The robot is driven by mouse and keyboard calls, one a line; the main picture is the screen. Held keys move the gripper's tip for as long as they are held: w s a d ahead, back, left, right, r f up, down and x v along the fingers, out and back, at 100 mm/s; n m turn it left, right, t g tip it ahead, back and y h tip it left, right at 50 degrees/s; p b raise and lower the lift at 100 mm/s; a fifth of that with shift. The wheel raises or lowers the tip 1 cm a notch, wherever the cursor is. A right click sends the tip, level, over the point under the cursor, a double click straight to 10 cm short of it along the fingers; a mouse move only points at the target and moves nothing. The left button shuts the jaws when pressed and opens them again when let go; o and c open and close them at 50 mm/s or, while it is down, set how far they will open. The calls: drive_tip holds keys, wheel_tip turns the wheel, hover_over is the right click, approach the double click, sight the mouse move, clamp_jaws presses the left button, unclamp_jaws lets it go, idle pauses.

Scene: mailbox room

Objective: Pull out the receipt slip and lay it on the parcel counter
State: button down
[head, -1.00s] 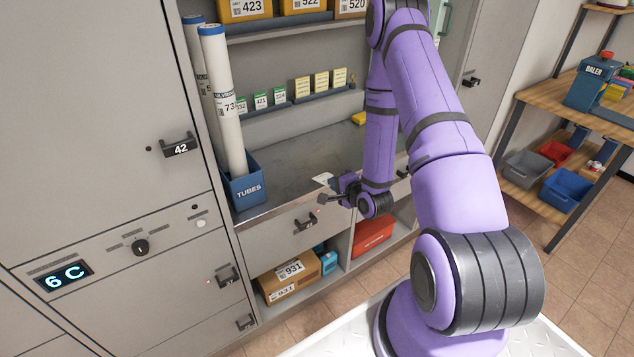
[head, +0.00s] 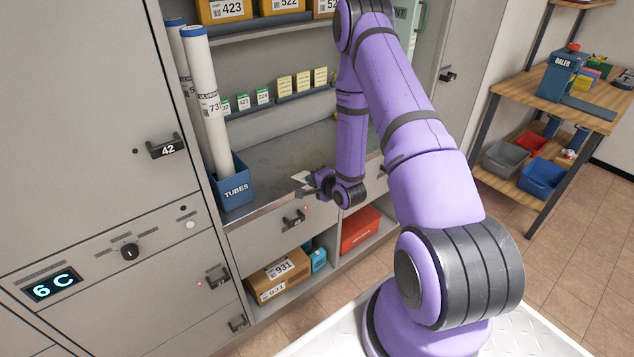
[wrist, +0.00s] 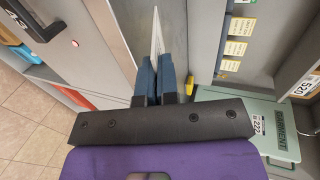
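My gripper (head: 311,182) is at the front edge of the grey parcel counter (head: 275,153), above the drawer front. In the wrist view its two blue fingers (wrist: 156,80) are close together around the lower end of a thin white receipt slip (wrist: 156,35). The slip stands out beyond the fingertips, seen nearly edge-on. In the head view the slip (head: 301,177) is a small pale patch at the counter's front edge. I cannot tell whether it touches the counter.
A blue TUBES holder (head: 234,190) with tall white tubes stands at the counter's left end. Small cards (head: 284,84) line a ledge at the back. A drawer handle (head: 293,217) sticks out below my gripper. The middle of the counter is clear.

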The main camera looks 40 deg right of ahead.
sight(302, 175)
drive_tip(key=shift+x, duration=1.2)
drive_tip(key=shift+f+x, duration=0.15)
drive_tip(key=shift+x, duration=1)
drive_tip(key=shift+f+x, duration=0.1)
drive_tip(key=shift+x, duration=1.05)
drive_tip(key=shift+s, duration=0.1)
drive_tip(key=c, duration=1.3)
unclamp_jaws()
drive_tip(key=shift+s, duration=0.1)
drive_tip(key=s, duration=0.9)
drive_tip(key=shift+s, duration=0.4)
drive_tip(key=shift+d, duration=0.15)
